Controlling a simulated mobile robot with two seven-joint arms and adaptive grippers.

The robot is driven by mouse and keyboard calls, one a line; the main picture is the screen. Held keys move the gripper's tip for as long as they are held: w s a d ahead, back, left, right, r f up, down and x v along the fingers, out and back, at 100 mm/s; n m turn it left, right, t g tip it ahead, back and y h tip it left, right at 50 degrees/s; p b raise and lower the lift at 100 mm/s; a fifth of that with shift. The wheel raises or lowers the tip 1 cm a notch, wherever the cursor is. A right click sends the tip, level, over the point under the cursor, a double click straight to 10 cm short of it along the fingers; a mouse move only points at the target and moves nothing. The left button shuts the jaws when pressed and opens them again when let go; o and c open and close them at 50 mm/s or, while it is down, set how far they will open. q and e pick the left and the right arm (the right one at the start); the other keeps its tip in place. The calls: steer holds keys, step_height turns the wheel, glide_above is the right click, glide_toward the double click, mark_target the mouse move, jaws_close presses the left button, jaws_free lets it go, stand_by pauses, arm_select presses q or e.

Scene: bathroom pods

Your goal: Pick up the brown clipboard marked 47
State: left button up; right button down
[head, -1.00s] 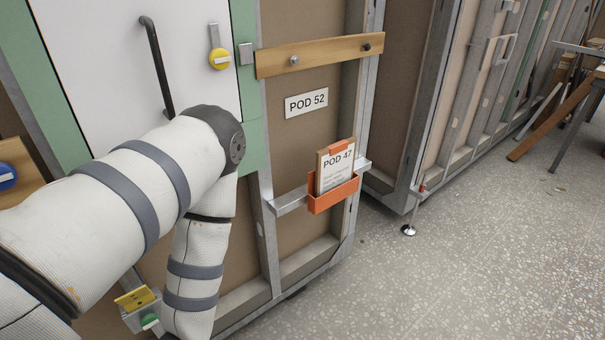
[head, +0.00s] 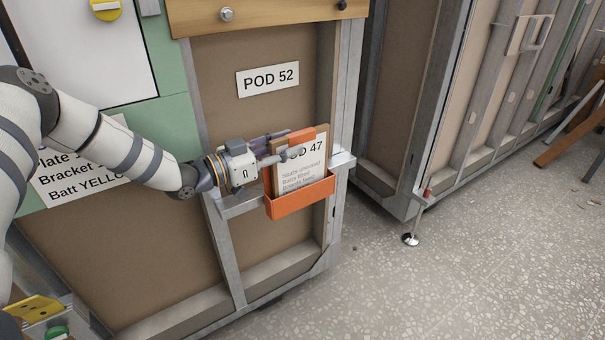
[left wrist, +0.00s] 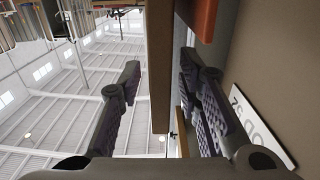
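The brown clipboard (head: 307,168) stands upright in an orange holder (head: 302,203) on the pod frame. Its white sheet reads "47", with the start of the line covered by my left gripper, and an orange clip (head: 302,136) is at its top. My left gripper (head: 290,146) reaches in from the left at the clipboard's upper left edge. In the left wrist view the clipboard's brown edge (left wrist: 159,70) lies between the two open fingers (left wrist: 160,88), with narrow gaps showing on both sides. My right gripper is not in view.
A "POD 52" label (head: 267,79) is on the brown panel above the holder. A wooden rail (head: 265,14) crosses higher up. A metal ledge (head: 240,205) runs beside the holder. Open speckled floor (head: 440,280) lies to the right.

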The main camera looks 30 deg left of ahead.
mark_target(301, 142)
arm_select(q)
steer(key=x, duration=0.4)
steer(key=shift+b, duration=0.35)
jaws_close()
